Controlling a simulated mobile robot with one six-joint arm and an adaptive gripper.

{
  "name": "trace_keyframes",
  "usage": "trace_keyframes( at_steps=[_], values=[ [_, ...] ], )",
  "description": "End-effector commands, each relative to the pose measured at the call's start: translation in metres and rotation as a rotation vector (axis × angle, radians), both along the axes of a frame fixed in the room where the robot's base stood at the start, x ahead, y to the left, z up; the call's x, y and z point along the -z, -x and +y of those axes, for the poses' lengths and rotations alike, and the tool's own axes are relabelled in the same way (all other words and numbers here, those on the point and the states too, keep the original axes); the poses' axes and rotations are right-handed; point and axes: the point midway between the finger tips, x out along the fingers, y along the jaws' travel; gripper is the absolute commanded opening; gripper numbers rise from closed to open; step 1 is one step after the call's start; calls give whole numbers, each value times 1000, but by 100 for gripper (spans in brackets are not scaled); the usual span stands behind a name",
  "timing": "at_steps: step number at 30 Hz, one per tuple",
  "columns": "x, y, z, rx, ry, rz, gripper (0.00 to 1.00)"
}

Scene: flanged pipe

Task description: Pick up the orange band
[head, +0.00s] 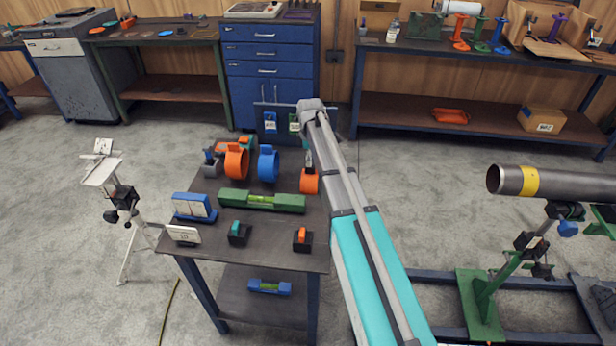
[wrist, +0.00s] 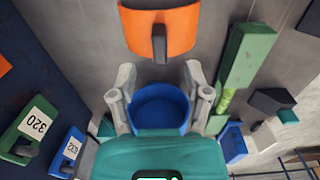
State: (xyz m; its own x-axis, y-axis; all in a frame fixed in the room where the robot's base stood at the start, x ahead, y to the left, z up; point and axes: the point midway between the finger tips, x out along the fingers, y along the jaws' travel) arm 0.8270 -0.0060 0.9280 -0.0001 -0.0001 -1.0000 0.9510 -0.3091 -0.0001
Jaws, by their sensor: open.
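An orange band (head: 309,181) stands on the dark table at its right side, close by my arm. In the wrist view an orange band (wrist: 160,28) with a dark grey tab lies just beyond my fingertips; it appears to be this same one. My gripper (wrist: 160,73) is open, with nothing held between its fingers. In the head view the gripper is mostly hidden by my arm. A blue band (head: 268,163) stands left of the orange one and shows through the finger gap in the wrist view (wrist: 160,108). Another orange ring (head: 237,160) stands further left.
A green level (head: 262,201) lies in front of the bands. Labelled blue and green pieces (head: 270,122) hang at the back. A steel pipe (head: 560,184) is to the right.

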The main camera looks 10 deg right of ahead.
Motion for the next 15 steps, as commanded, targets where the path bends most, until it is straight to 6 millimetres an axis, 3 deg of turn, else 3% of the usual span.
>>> trace_keyframes(
  at_steps=[15],
  values=[
    [13,-1,-1,1,0,0,63]
  ],
)
